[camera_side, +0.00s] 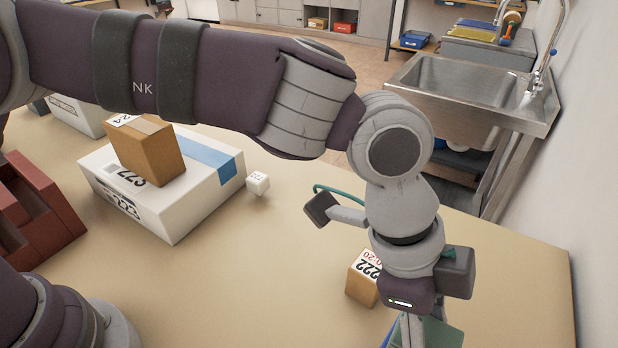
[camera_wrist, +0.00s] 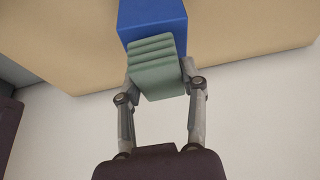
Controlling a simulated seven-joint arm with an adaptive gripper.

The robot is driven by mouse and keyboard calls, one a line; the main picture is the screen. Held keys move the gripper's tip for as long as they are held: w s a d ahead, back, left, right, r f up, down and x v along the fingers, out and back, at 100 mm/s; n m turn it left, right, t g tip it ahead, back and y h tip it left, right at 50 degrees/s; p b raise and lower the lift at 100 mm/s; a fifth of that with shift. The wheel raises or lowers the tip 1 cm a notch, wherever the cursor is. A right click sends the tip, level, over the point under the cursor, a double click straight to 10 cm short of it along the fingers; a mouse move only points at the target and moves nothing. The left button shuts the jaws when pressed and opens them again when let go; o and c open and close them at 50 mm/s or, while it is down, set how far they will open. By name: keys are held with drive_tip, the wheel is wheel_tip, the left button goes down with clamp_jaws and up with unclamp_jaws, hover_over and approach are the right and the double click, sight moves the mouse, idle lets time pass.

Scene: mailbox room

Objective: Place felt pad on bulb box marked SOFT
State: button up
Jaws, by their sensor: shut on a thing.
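A grey-green ridged pad (camera_wrist: 157,66), which looks like the felt pad, is between the fingers of my gripper (camera_wrist: 160,78) in the wrist view. My gripper is shut on it. A plain blue box (camera_wrist: 153,18) shows just beyond the pad, and the pad overlaps its near edge in the picture. I cannot tell whether they touch. No SOFT marking is readable on the box. In the side view the green pad (camera_side: 441,335) shows at the bottom edge beside my gripper (camera_side: 410,336), whose fingertips are cut off by the frame.
A brown box marked 222 (camera_side: 362,289) stands just left of my gripper. A white box (camera_side: 206,196) with a brown box (camera_side: 148,155) on top, a small white cube (camera_side: 258,184) and a dark red rack (camera_side: 40,215) stand left. The table (camera_side: 510,270) is clear at right.

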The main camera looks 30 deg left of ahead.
drive_tip(key=shift+f, duration=0.35)
drive_tip(key=o, duration=0.9)
drive_tip(key=shift+f, duration=0.15)
drive_tip(key=v, duration=1.2)
drive_tip(key=w+a+r+n+t+y, duration=0.2)
drive_tip(key=a+n+t, duration=0.2)
drive_tip(key=a+n, duration=0.85)
drive_tip(key=s+a+f+n+y, duration=0.1)
drive_tip(key=s+a+n, duration=0.1)
drive_tip(key=a, duration=0.6)
drive_tip(key=s+a+f+n+t+y, duration=0.1)
drive_tip(key=s+a+f+n, duration=0.1)
drive_tip(key=a, duration=0.6)
drive_tip(key=shift+s+f+n+t, duration=0.3)
drive_tip(key=shift+s+n, duration=0.45)
drive_tip(key=shift+s, duration=0.25)
